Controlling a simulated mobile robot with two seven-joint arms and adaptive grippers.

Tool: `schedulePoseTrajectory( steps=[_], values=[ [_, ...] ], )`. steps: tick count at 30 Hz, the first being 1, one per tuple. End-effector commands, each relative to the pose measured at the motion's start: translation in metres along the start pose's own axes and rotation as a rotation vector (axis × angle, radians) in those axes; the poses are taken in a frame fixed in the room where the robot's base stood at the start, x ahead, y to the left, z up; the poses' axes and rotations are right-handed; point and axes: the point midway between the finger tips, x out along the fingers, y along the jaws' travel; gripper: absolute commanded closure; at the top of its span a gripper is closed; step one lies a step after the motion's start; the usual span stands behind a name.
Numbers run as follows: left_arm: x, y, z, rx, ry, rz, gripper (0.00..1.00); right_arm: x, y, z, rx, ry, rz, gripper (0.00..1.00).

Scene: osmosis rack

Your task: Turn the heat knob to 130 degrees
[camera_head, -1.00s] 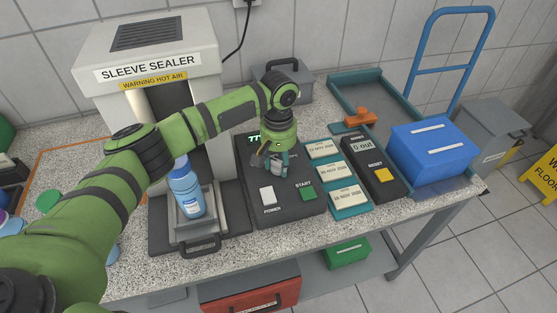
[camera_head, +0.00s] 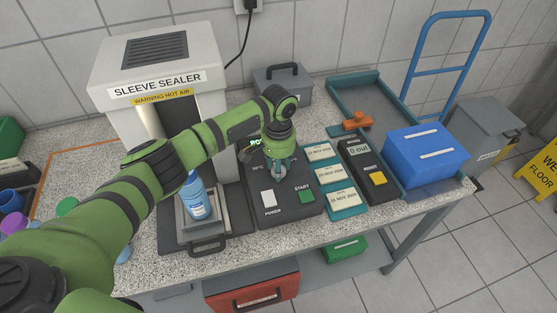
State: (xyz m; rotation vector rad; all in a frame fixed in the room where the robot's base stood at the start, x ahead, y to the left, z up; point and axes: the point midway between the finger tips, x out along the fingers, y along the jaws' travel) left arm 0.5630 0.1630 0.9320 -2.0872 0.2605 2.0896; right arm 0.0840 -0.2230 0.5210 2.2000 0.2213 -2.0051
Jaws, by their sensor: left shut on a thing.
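The dark control panel (camera_head: 285,204) of the sleeve sealer (camera_head: 150,68) lies on the speckled table. It carries a white POWER switch (camera_head: 268,198) and a green START button (camera_head: 306,195). My left gripper (camera_head: 281,176) points down over the upper part of the panel, with its fingers shut on the heat knob, which they hide. The small green display is mostly covered by my arm, so no temperature can be read. My right gripper is not in view.
Date blocks (camera_head: 329,173), a counter box with a yellow RESET button (camera_head: 376,179) and a blue box (camera_head: 427,154) stand to the right. A grey case (camera_head: 283,84) is behind.

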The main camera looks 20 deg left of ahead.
Motion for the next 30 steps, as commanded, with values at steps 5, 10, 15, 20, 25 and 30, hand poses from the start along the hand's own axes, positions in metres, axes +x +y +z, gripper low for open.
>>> schedulePoseTrajectory(
  steps=[5,10,15,20,25,30],
  values=[
    [-0.0033,0.0004,-0.0019,0.112,0.006,0.0,0.92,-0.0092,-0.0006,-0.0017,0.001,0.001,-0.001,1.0],
    [-0.0027,0.0005,-0.0019,0.186,0.007,0.001,0.92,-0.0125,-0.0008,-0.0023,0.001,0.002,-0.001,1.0],
    [-0.0024,0.0005,-0.0022,0.224,0.008,-0.001,0.92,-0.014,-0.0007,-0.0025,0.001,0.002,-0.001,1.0],
    [-0.0022,0.0006,-0.0025,0.238,0.009,0.0,0.92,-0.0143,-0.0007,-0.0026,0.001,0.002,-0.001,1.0],
    [-0.0022,0.0008,-0.0027,0.238,0.01,0.0,0.92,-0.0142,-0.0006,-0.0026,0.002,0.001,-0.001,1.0],
    [-0.0024,0.001,-0.0028,0.238,0.01,0.0,0.47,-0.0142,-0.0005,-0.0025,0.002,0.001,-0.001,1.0]
  ],
)
